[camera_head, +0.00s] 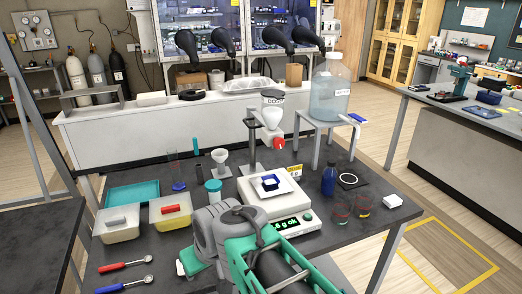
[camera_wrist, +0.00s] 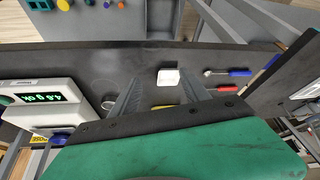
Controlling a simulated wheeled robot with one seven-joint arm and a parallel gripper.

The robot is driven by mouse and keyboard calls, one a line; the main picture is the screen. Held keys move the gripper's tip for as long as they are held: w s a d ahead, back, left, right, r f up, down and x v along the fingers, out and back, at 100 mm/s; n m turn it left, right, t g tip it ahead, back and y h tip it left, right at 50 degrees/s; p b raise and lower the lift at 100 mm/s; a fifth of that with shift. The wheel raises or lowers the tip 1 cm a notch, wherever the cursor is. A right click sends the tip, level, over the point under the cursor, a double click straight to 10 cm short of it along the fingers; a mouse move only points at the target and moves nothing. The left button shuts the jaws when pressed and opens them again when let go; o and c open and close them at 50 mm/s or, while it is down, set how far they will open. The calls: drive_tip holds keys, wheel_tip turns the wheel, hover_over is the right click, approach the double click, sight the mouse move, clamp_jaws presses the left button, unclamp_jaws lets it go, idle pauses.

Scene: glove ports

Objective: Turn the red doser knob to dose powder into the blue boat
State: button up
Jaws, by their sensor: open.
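The red doser knob (camera_head: 280,143) is on the front of the white doser (camera_head: 272,115), held on a stand above the balance (camera_head: 267,205). The blue boat (camera_head: 270,182) sits on the balance's white pan, below the knob. The balance's green display is partly covered by my arm in the head view; the balance also shows at the left of the wrist view (camera_wrist: 38,105). My gripper (camera_wrist: 165,92) is open, its two grey fingers apart with nothing held between them. In the head view its fingertips cannot be made out. The knob is not seen in the wrist view.
A blue bottle (camera_head: 329,179) and small glasses (camera_head: 341,213) stand right of the balance. A white funnel (camera_head: 220,160) and a teal-capped jar (camera_head: 213,191) stand left. Yellow tubs (camera_head: 170,211) and spoons (camera_head: 124,265) lie further left. A large clear carboy (camera_head: 329,90) is behind.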

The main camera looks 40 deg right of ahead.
drive_tip(key=w+d+r+m+t+b, duration=0.1)
drive_tip(key=w+d+r+t+b, duration=0.2)
drive_tip(key=w+d, duration=0.6)
drive_tip(key=m+t+h+b, duration=0.2)
drive_tip(key=t+h+b, duration=0.25)
drive_tip(key=t, duration=0.45)
approach(280, 143)
drive_tip(key=shift+h, duration=0.45)
drive_tip(key=p+x, duration=0.1)
drive_tip(key=x, duration=0.3)
drive_tip(key=p+x, duration=0.1)
drive_tip(key=x, duration=0.3)
drive_tip(key=shift+w+a, duration=0.15)
drive_tip(key=shift+a, duration=0.05)
drive_tip(key=shift+c, duration=0.3)
clamp_jaws()
